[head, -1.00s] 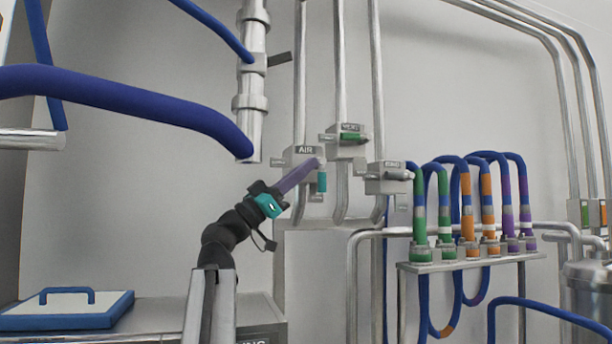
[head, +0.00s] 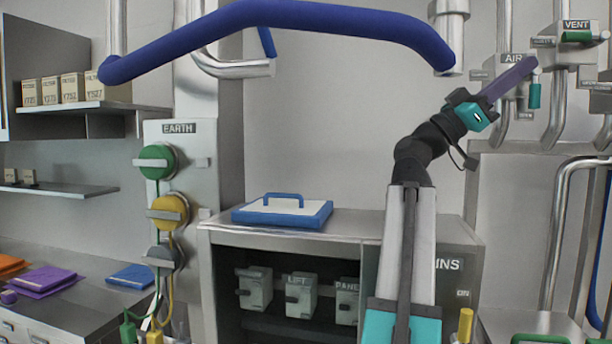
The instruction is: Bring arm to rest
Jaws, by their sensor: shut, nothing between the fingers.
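My arm rises from the bottom of the head view, with its dark wrist joints bent up and to the right. My gripper (head: 520,72) is at the upper right, its long purple fingers pressed together and empty. Behind and beside it in the picture is the AIR valve block (head: 513,63) with a teal handle (head: 534,95). I cannot tell whether the fingertips touch the valve.
A steel cabinet (head: 222,225) stands behind my arm, with a blue-edged white lid (head: 285,218) on top. A thick blue hose (head: 270,14) arches overhead. The EARTH panel (head: 180,127), shelves and a side counter are left. Pipes run at right.

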